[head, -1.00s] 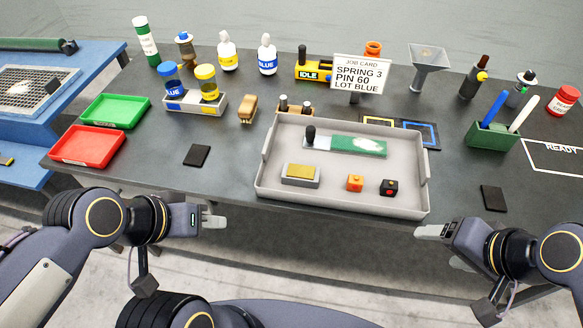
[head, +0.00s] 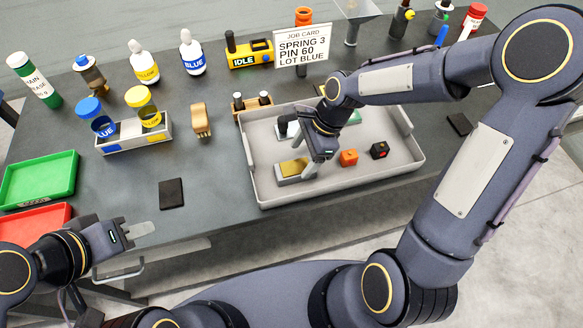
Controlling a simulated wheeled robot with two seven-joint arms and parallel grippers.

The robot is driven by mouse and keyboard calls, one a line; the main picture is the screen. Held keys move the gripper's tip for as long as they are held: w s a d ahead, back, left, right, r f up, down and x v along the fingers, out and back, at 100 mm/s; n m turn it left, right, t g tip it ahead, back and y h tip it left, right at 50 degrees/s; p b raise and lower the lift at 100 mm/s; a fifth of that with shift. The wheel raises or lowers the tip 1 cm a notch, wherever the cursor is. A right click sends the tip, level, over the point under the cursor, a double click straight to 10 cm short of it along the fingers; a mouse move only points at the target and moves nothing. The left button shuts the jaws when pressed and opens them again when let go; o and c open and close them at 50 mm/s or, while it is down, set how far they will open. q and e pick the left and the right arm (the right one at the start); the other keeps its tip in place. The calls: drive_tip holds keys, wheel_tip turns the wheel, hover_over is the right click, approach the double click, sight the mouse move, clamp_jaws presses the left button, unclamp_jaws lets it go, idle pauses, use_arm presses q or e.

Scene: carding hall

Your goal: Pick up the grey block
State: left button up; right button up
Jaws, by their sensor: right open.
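My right gripper (head: 316,168) points down into the tray, at the right end of the block. It is open, and its fingers partly overlap the block in the picture. I cannot tell whether they touch it. My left gripper (head: 138,231) is at the table's front edge, left of the tray and far from the block. Its finger gap is not clear.
A dark pad (head: 171,193) lies left of the tray, near a bottle holder (head: 135,141).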

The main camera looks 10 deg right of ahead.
sight(296, 166)
drive_tip(key=x, duration=0.4)
drive_tip(key=shift+s+a+f+p, duration=0.2)
drive_tip(key=shift+a+f+p, duration=0.1)
drive_tip(key=shift+p, duration=0.05)
drive_tip(key=c, duration=1.4)
